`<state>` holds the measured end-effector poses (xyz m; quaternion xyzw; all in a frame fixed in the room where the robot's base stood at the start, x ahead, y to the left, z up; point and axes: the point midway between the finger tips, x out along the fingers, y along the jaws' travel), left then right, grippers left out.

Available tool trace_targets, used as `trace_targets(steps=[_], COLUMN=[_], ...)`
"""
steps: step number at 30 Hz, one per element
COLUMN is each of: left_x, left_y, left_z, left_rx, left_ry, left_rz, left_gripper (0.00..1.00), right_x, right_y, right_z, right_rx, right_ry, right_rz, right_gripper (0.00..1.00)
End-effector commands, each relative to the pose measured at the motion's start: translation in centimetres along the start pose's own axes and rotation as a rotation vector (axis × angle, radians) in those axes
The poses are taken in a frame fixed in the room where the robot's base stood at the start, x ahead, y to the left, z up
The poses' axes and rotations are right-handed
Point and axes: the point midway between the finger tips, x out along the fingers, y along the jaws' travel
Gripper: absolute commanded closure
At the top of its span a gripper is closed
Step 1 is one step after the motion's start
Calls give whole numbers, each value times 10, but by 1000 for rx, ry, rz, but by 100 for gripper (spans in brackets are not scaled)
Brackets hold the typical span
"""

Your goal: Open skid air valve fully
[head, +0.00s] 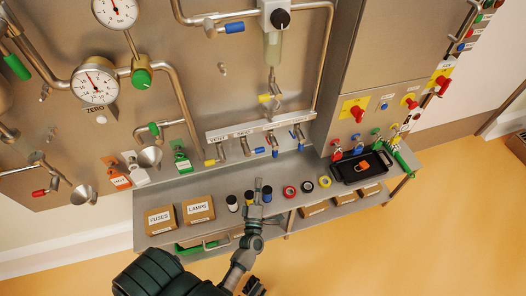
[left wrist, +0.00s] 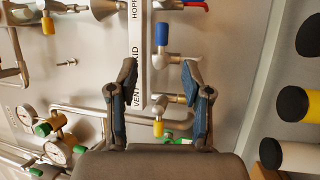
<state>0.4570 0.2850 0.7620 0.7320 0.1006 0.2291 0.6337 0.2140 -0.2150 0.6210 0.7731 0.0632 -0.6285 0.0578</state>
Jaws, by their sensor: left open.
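The skid air valve has a blue handle (head: 259,150) and sits under the label strip on the steel panel, between the yellow-handled vent valve (head: 210,162) and the hopper valve. In the left wrist view the blue handle (left wrist: 162,35) lies along the strip, and its metal body is just beyond my fingertips. My left gripper (head: 257,190) is open and empty, below the valve and apart from it in the head view. In the left wrist view its two fingers (left wrist: 158,76) stand wide apart, with the strip between them.
A steel shelf (head: 170,190) runs below the panel. Several black-capped containers (head: 232,203) stand on it near my left gripper. Tape rolls (head: 290,191) and a black tray (head: 346,175) lie to the right, boxes (head: 160,219) to the left. Gauges and pipes fill the upper left.

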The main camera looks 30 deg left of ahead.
Motion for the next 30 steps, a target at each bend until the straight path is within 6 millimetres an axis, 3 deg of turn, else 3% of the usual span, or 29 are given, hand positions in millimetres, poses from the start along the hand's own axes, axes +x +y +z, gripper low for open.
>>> trace_targets(steps=[6, 15, 21, 30], left_x=[55, 118, 141, 146], left_y=[0, 1, 0, -1], left_z=[-2, 1, 1, 0], left_rx=[0, 5, 5, 3], left_ry=[1, -2, -2, -2], left_rz=[3, 3, 1, -1], left_gripper=[51, 51, 51, 51], right_x=[-1, -7, -11, -16], right_y=[-2, 0, 0, 1], right_z=[-1, 0, -1, -1], right_rx=[0, 1, 2, -1], right_ry=[1, 3, 5, 8], right_rz=[1, -1, -1, 2], right_gripper=[41, 41, 41, 41])
